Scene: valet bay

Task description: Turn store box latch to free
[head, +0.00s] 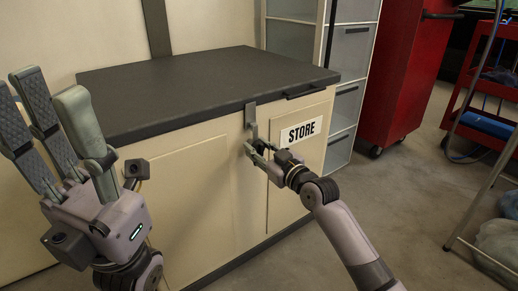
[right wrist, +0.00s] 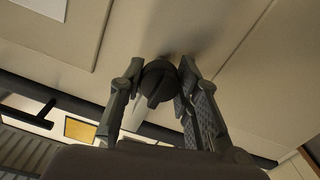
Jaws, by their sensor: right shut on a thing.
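The store box (head: 185,195) is a cream cabinet with a dark lid (head: 200,85) and a "STORE" label (head: 301,132). A grey latch plate (head: 250,114) hangs at the front edge of the lid. My right gripper (head: 256,150) is at the box front just below this plate. In the right wrist view, its two fingers are on either side of a dark round latch knob (right wrist: 158,84) with a raised ridge, and are shut on it. The fingers partly hide the latch in the head view. My left gripper (head: 58,118) is raised at the left, open and empty.
The lid is down and its top is clear. A dark handle (head: 305,91) sits at its front right edge. A grey drawer unit (head: 343,100) stands behind right, beside a red cabinet (head: 402,75). A metal-legged frame (head: 482,180) stands at far right. Open floor lies between.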

